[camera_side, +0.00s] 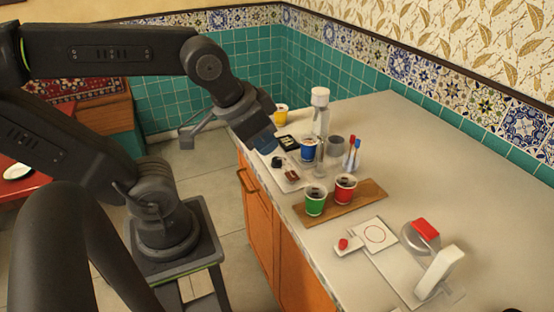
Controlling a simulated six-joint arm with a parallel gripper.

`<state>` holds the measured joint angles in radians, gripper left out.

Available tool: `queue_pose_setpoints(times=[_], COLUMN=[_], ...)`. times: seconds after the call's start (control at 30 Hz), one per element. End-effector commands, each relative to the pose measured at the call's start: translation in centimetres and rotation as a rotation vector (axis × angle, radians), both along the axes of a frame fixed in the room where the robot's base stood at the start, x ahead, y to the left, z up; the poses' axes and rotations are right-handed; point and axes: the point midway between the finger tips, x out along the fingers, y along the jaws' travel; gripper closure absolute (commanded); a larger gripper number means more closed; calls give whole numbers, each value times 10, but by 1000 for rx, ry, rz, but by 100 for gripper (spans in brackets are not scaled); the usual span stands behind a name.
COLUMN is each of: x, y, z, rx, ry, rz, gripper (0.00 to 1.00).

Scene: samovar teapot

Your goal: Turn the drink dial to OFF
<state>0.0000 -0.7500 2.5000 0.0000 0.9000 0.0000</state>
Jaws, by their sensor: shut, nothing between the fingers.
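The drink dial is too small to make out for certain. A small round black knob (277,161) shows at the front left of a grey dispenser stand with a tall clear column and white top (320,97). A dark square panel (288,143) with light marks lies just behind the knob. I cannot tell which of these carries the dial or its setting. My gripper (265,147) points down over the counter's left edge, just left of the panel and above the knob in the picture. It is shut and empty. Its fingertips are small and partly hidden by its dark body.
A blue cup (309,149) stands by the column, with a yellow cup (281,115) behind. Green (315,200) and red (345,188) cups stand on a wooden board (370,192). A white plate (374,234) and red-topped device (425,230) are nearer. The counter's right side is clear.

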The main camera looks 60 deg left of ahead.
Motion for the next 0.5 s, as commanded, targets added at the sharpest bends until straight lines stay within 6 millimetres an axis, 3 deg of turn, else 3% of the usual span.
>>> queue_pose_setpoints(times=[0.07,0.27,0.37,0.5], x=[0,15,38,79], y=[0,9,27,66], z=[0,0,-1,-11], rx=[0,31,76,138], ry=[0,33,87,185], rz=[0,-17,-56,-137], gripper=[99,80,70,57])
